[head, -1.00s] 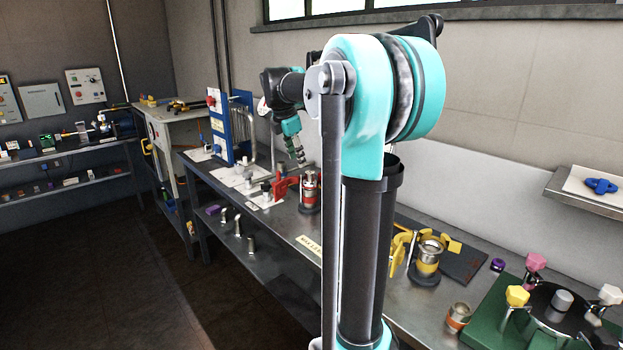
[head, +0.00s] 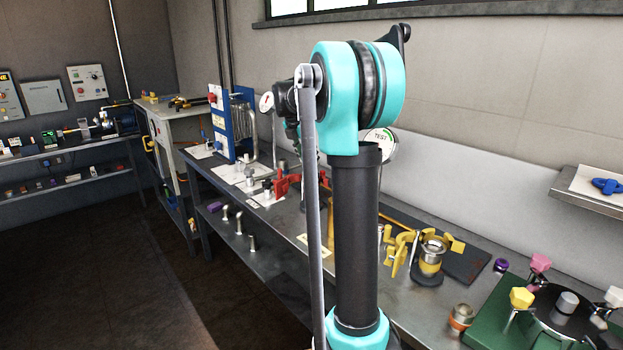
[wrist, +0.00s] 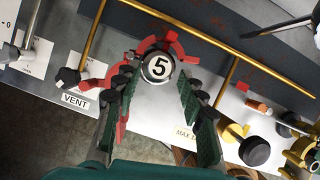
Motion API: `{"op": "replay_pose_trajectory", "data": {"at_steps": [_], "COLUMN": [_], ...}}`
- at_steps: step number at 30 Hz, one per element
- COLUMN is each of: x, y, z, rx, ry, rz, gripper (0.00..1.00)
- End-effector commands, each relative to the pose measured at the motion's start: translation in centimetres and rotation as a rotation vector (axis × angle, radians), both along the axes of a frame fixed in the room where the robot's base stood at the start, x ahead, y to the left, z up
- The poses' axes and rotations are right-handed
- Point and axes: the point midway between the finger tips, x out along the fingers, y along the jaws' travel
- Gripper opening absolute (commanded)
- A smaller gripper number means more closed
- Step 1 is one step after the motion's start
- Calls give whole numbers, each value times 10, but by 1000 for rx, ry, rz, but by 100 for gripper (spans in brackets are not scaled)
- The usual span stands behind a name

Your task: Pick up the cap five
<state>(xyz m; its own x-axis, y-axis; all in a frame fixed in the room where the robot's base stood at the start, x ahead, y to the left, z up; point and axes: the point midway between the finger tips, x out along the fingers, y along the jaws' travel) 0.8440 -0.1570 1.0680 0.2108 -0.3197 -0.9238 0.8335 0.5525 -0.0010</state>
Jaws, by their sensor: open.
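Cap five is a round metal cap (wrist: 159,67) with a black 5 on a white face, in the upper middle of the wrist view. Red curved clamp-like parts (wrist: 172,40) lie around and behind it. My gripper (wrist: 153,88) is open, its green-padded fingers pointing toward the cap. The cap lies between and just beyond the fingertips; I cannot tell if they touch it. In the head view my arm hides the gripper and the cap, while the red parts (head: 290,184) show on the bench.
Brass rods (wrist: 213,44) run near the cap. A VENT label (wrist: 75,100) is at left, a black round knob (wrist: 254,151) at lower right. In the head view, yellow fittings (head: 402,243) and a green base (head: 497,318) stand on the bench (head: 425,305) at right.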

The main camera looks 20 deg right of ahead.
Motion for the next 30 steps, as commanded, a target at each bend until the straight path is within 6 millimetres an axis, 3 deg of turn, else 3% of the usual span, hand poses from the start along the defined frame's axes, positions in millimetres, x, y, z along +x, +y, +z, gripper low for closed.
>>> {"op": "replay_pose_trajectory", "data": {"at_steps": [7, 17, 26, 30], "x": [2, 7, 9, 8], "y": [-4, -13, -15, -15], "z": [-16, -57, -61, -60], "rx": [0, 0, 1, 1], "ry": [0, 0, -1, -1], "rz": [-1, 0, 0, 0], "gripper": [41, 41, 41, 24]}}
